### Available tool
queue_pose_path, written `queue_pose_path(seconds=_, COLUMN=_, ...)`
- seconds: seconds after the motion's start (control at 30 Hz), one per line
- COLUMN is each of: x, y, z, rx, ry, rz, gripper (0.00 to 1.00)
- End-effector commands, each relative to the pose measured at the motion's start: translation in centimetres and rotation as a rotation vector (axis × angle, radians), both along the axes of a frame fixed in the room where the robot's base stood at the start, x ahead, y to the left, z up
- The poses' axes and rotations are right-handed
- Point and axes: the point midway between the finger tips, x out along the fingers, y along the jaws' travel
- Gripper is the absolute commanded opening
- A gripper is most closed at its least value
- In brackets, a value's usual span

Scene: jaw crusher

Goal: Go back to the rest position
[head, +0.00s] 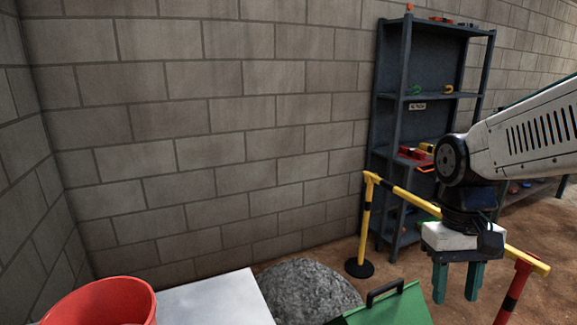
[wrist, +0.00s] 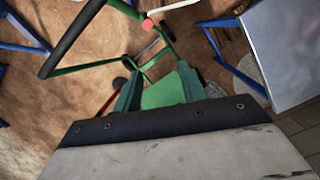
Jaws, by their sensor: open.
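My gripper (head: 457,290) hangs at the end of my arm on the right of the head view, its two green fingers pointing down and apart. It is open, with nothing between the fingers in that view. In the wrist view my gripper (wrist: 160,85) shows its green fingers spread, with a green surface (wrist: 162,94) visible beyond and between them. I cannot tell how far below that surface is.
A black-and-yellow barrier rail (head: 400,196) passes behind my gripper. A shelf rack (head: 383,130) stands at the wall. A green case with a black handle (head: 390,308), a gravel heap (head: 305,288), a pale tabletop (head: 215,300) and a red bucket (head: 105,298) lie along the front.

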Motion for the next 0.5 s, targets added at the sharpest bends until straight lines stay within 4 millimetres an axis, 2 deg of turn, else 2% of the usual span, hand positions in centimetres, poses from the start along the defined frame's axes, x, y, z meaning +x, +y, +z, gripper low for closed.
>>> queue_pose_path(seconds=0.03, x=-1.8, y=0.1, z=0.4, rx=0.006, ry=-0.028, rz=0.008, gripper=0.41)
queue_pose_path(seconds=0.1, x=-3.8, y=0.2, z=0.6, rx=0.012, ry=-0.061, rz=0.016, gripper=0.41)
queue_pose_path(seconds=0.3, x=-8.8, y=0.3, z=1.0, rx=0.021, ry=-0.164, rz=0.017, gripper=0.41)
queue_pose_path(seconds=0.4, x=-10.2, y=0.3, z=1.3, rx=0.021, ry=-0.215, rz=0.016, gripper=0.41)
queue_pose_path(seconds=0.5, x=-10.8, y=0.3, z=2.1, rx=0.021, ry=-0.265, rz=0.016, gripper=0.41)
